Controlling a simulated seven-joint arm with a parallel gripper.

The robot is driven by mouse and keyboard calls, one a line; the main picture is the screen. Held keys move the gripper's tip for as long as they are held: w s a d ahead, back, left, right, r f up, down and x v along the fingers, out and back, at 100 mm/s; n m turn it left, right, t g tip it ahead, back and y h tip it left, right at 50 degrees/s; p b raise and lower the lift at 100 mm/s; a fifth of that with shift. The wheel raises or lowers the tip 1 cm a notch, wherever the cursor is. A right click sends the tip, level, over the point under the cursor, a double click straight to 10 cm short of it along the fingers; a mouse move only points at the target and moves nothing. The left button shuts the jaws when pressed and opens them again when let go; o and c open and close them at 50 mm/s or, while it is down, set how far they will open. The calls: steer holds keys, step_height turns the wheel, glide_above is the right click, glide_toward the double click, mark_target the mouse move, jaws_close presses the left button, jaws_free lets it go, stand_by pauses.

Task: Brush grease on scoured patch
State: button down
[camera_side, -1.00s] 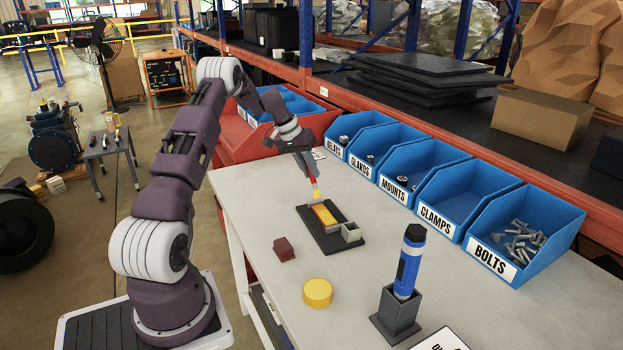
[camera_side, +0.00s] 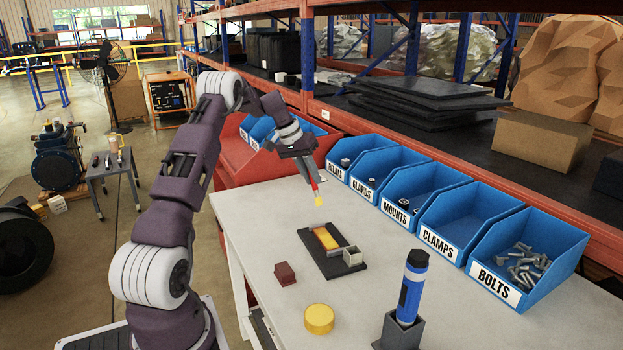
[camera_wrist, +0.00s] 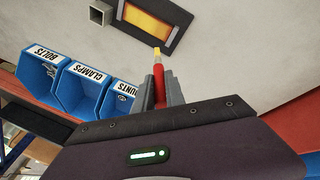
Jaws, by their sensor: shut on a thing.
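My gripper (camera_side: 308,175) is shut on a brush with a red handle (camera_side: 314,185) and a yellow tip (camera_side: 318,201). The brush points down and is held above the table. Below it lies a dark plate (camera_side: 340,262) with a yellow-orange patch (camera_side: 326,239) in a frame. The side view shows a gap between tip and patch. A small open grey box (camera_side: 352,256) stands at the plate's right corner.
A dark red block (camera_side: 285,273) and a yellow round tin (camera_side: 319,319) stand on the table (camera_side: 400,275). A blue-and-black cylinder (camera_side: 411,285) stands upright in a grey holder (camera_side: 398,333). Labelled blue bins (camera_side: 440,205) line the back edge.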

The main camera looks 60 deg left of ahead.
steer(key=shift+f, duration=0.15)
stand_by(0.5)
steer(key=shift+s+d+f, duration=0.1)
steer(key=shift+d+f, duration=0.45)
steer(key=shift+f, duration=0.75)
steer(key=shift+d+f, duration=0.6)
steer(key=shift+f, duration=0.75)
steer(key=shift+s+d+f, duration=0.1)
steer(key=shift+d+f, duration=0.45)
steer(key=shift+f, duration=0.75)
steer(key=shift+a, duration=0.1)
steer(key=shift+w+a+r, duration=0.1)
steer(key=shift+a+r, duration=0.4)
steer(key=shift+r, duration=0.85)
steer(key=shift+w+a+r, duration=0.1)
steer(key=shift+a+r, duration=0.45)
steer(key=shift+r, duration=0.8)
steer(key=shift+a+r, duration=0.5)
steer(key=shift+r, duration=0.85)
